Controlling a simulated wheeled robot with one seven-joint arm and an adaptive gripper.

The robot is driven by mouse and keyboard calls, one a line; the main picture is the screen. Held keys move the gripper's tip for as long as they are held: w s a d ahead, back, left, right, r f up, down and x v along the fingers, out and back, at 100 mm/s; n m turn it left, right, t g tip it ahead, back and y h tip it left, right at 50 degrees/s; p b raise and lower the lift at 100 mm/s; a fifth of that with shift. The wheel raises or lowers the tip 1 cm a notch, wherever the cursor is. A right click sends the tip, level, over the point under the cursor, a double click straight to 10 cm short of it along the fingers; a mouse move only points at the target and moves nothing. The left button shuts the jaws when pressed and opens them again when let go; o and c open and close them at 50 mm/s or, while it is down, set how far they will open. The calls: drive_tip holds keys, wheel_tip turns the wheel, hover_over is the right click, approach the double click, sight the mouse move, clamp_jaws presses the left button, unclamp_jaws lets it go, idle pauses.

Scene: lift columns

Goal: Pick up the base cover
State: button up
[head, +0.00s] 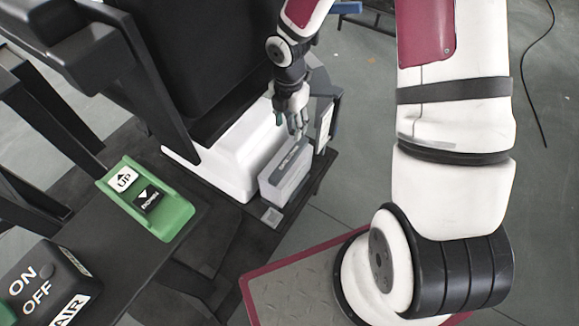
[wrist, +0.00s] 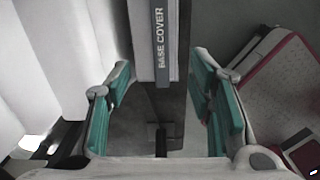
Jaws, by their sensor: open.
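The base cover (head: 284,178) is a light grey box-like block with a dark label strip along its top. It stands upright on a dark platform, close beside the white column base. In the wrist view the base cover (wrist: 143,45) shows at the top middle, and its label reads BASE COVER. My gripper (head: 294,127) points down just above the far end of the cover. In the wrist view my gripper (wrist: 163,72) has its teal-padded fingers spread wide, with the cover's near end in line with the gap. Nothing is held. Whether a finger touches the cover is unclear.
The white column base (head: 236,150) stands left of the cover, under a large black panel (head: 190,60). A dark upright piece (head: 327,120) stands close right of my gripper. A green UP/DOWN switch box (head: 148,197) sits at left. The grey floor at right is mostly open.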

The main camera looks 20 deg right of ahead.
drive_tip(key=f, duration=0.2)
drive_tip(key=b, duration=0.3)
hover_over(289, 157)
drive_tip(key=shift+n, duration=0.3)
wheel_tip(289, 157, down, 8)
drive_tip(key=shift+w+r, duration=0.1)
drive_tip(key=shift+w, duration=0.05)
drive_tip(key=shift+f+b, duration=1.6)
drive_tip(key=shift+f, duration=1.1)
drive_tip(key=shift+r, duration=0.1)
clamp_jaws()
